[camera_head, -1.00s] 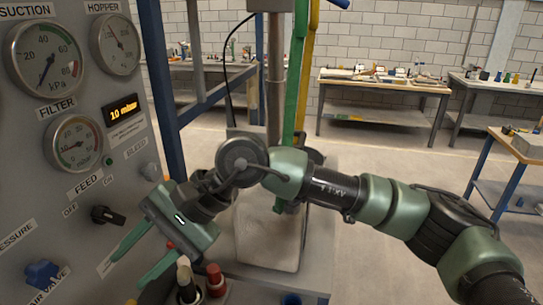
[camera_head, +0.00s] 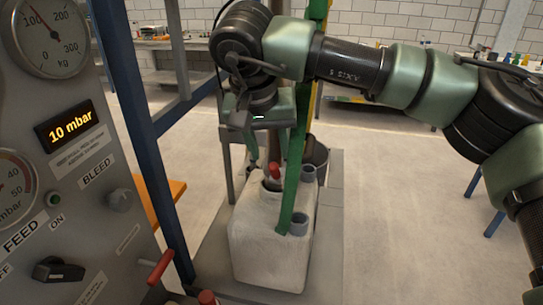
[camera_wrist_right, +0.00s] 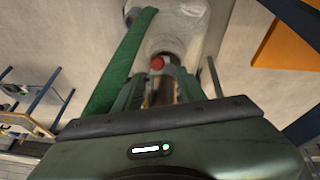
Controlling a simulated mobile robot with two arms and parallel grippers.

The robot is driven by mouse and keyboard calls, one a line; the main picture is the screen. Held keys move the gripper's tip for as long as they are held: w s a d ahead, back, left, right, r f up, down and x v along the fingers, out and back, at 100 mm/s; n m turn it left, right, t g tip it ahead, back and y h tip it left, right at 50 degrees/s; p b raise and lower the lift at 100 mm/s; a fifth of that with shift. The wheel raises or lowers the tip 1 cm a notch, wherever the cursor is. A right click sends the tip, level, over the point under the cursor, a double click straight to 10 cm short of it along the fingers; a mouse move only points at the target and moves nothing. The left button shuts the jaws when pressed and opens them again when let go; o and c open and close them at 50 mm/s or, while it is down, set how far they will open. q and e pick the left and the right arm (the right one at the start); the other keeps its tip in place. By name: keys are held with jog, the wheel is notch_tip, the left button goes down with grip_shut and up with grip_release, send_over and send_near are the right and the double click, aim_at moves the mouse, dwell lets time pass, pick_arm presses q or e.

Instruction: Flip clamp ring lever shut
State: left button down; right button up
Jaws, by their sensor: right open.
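A red-tipped lever (camera_head: 275,170) stands at the top of a pale, rounded container (camera_head: 268,245). The red tip also shows in the right wrist view (camera_wrist_right: 157,62), between my fingers and beyond them. My right gripper (camera_head: 268,160) points down just above it. In the right wrist view its jaws (camera_wrist_right: 160,88) are open, one finger on each side of a dark upright part, and I cannot tell whether they touch anything. The clamp ring itself is mostly hidden by the gripper and the green hose. My left gripper is out of view.
A blue post (camera_head: 135,135) and the gauge panel (camera_head: 85,200) with a red handle (camera_head: 160,267) stand left.

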aim_at(274, 165)
jog(key=p+x, duration=0.1)
jog(key=x, duration=0.1)
jog(key=s+p+x, duration=0.1)
jog(key=x, duration=0.1)
jog(key=shift+w+d+f, duration=0.1)
jog(key=shift+d+f, duration=0.1)
jog(key=shift+f, duration=0.3)
jog(key=shift+x, duration=0.95)
jog(key=c, duration=0.9)
jog(key=shift+w, duration=0.1)
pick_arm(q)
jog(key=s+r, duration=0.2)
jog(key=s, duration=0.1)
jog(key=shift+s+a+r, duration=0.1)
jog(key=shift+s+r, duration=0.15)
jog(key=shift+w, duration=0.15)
pick_arm(e)
jog(key=shift+r, duration=0.1)
